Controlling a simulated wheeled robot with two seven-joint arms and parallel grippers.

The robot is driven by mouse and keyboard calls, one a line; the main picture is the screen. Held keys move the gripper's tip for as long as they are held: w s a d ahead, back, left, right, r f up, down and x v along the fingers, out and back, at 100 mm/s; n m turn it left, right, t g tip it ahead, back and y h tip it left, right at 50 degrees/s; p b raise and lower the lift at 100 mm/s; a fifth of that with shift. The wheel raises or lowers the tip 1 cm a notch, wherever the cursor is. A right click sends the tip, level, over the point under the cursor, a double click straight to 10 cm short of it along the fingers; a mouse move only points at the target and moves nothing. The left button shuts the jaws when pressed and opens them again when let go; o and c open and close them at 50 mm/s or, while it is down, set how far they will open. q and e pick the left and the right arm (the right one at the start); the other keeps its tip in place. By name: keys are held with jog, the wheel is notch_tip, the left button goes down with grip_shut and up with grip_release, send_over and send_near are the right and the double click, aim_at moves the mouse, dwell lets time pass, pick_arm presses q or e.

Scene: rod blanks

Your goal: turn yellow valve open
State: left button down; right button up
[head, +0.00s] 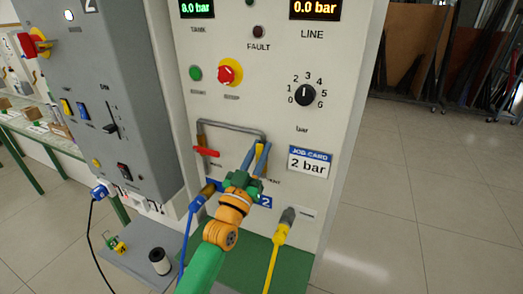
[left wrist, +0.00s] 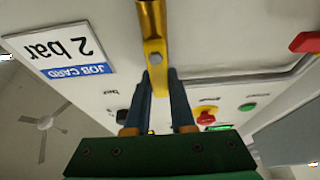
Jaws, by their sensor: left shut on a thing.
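The yellow valve handle (head: 259,148) is on the pale front panel, at the lower end of a grey pipe. My left gripper (head: 257,160) reaches up to it and is shut on it, with one blue finger on each side. In the left wrist view the yellow handle (left wrist: 155,55) points down between the two fingers (left wrist: 158,100) from a brass-coloured fitting. My gripper and arm hide part of the valve and its label in the head view. My right gripper is in neither view.
A red valve handle (head: 206,151) sits left on the same pipe. A blue hose (head: 188,232) and a yellow hose (head: 272,262) hang below. The job card (head: 310,162) reads 2 bar; the line display (head: 315,9) reads 0.0 bar. A grey cabinet (head: 98,85) stands left.

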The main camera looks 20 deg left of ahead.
pick_arm(q)
jog(key=shift+r, duration=0.1)
dwell(0.4)
jog(key=c, duration=0.8)
grip_release()
jog(key=shift+o, duration=0.2)
jog(key=b+v, duration=0.2)
jog(key=v, duration=0.5)
jog(key=shift+a, duration=0.1)
